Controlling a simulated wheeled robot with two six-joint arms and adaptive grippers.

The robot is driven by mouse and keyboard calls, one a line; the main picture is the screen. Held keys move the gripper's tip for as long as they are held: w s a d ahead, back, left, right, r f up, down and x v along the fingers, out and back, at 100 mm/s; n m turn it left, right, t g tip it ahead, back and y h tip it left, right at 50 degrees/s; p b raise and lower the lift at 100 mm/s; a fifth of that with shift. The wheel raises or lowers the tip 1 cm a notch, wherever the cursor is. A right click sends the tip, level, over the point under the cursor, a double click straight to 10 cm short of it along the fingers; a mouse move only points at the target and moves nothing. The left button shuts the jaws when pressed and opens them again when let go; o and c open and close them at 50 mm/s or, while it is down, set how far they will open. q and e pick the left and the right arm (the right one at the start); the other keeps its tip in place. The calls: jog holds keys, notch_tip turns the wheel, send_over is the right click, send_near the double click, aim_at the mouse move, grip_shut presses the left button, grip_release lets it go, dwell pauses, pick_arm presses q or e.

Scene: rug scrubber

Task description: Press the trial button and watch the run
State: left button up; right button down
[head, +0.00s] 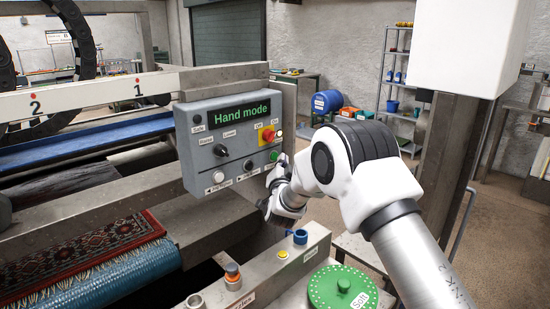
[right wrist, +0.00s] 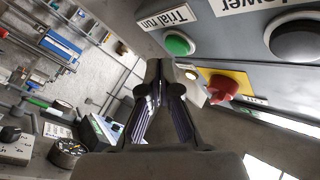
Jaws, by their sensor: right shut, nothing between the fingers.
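The grey control panel (head: 232,140) has a screen (head: 241,114) reading "Hand mode" in green. The green trial button (head: 273,156) is at the panel's lower right; in the right wrist view it shows under the label "Trial run" (right wrist: 180,44). My right gripper (head: 277,176) is close to the panel's lower right corner, just below the button. In the right wrist view its fingers (right wrist: 158,72) are shut with nothing between them. Their tips appear just beside the button; I cannot tell whether they touch it. My left gripper is not in view.
A red knob on a yellow plate (head: 266,135) sits above the green button. A patterned rug (head: 85,255) lies at the lower left by the machine.

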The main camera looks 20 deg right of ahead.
jog(key=shift+w, duration=0.1)
dwell(0.4)
jog(key=shift+w+a, duration=0.2)
jog(key=shift+w, duration=0.15)
